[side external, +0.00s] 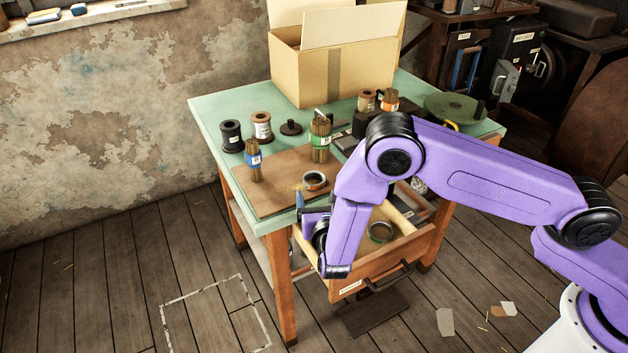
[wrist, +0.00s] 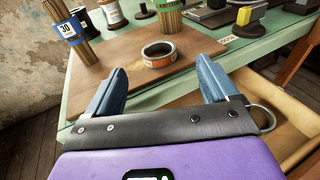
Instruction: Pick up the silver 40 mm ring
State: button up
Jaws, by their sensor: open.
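A silver ring with an orange label band (side external: 314,180) lies flat on the brown board near the table's front edge. It also shows in the wrist view (wrist: 158,54), ahead of the fingers and roughly centred between them; its size marking is not readable. A second ring (side external: 380,232) lies in the open drawer; a metal ring edge (wrist: 264,117) shows beside my gripper's right side in the wrist view. My gripper (wrist: 161,67) is open with blue fingers and nothing between them. In the side view the forearm partly hides my gripper (side external: 300,199), near the board's front edge.
The brown board (side external: 255,190) lies on the green table (side external: 205,110). A blue-banded bundle (side external: 253,162) and a green-banded bundle (side external: 320,138) stand near the ring. Spools (side external: 231,136) and a cardboard box (side external: 335,75) are behind. The open drawer (side external: 400,258) juts out at the front.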

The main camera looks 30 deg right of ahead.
aim_at(313, 173)
jog(key=x, duration=0.2)
jog(key=shift+w+d+f, duration=0.1)
jog(key=shift+w, duration=0.25)
jog(key=shift+a+f+x, duration=0.1)
jog(key=shift+f+x, duration=0.1)
jog(key=shift+x, duration=1.1)
jog(key=shift+a+f+x, duration=0.1)
jog(key=shift+f+x, duration=0.05)
jog(key=shift+x, duration=1.2)
jog(key=c, duration=1.2)
jog(key=shift+r, duration=0.15)
